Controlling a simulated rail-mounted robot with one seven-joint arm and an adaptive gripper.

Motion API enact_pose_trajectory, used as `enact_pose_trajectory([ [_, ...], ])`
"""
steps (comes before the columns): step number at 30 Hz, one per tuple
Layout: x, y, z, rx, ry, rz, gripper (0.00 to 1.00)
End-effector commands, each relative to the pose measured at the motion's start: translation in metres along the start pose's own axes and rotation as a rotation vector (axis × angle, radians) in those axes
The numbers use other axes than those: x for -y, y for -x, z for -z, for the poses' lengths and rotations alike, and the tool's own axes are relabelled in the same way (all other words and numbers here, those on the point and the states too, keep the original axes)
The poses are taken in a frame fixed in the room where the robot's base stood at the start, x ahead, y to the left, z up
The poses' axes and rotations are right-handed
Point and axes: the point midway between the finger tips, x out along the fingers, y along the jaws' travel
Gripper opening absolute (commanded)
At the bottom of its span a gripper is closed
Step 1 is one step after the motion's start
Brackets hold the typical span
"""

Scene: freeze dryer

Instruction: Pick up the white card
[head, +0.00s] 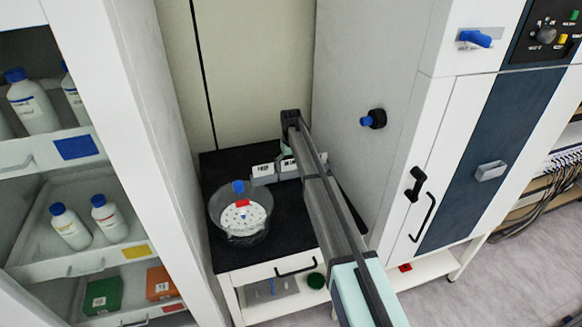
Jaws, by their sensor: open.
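Two small white cards with dark print stand near the back of the black bench top, in the head view. The left white card (263,170) and the right white card (288,165) are each upright by a grey block or holder. I cannot tell which one is the task's card. My arm reaches over the bench, its far end just above and beside the right card, and covers part of that area. My gripper's fingers are hidden behind the arm, so their distance from the cards cannot be seen.
A clear round vessel (215,219) with a white perforated disc and a blue-and-red top stands left on the black bench top (285,240). A white shelf unit (127,130) with bottles is at left. A tall white cabinet (372,75) stands close on the right.

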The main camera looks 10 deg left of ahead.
Motion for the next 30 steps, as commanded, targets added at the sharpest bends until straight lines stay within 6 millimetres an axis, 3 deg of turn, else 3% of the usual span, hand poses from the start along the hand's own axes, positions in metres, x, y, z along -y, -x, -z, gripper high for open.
enact_pose_trajectory([
  [4, 0.0, 0.0, 0.0, 0.0, 0.0, 0.0, 1.0],
  [5, 0.0, 0.0, 0.0, 0.0, 0.0, 0.0, 0.93],
  [8, 0.0, 0.0, 0.0, 0.0, 0.0, 0.0, 0.59],
  [22, 0.0, 0.003, 0.0, -0.001, 0.0, 0.0, 0.59],
  [30, 0.0, 0.027, 0.001, -0.002, 0.0, 0.0, 0.59],
])
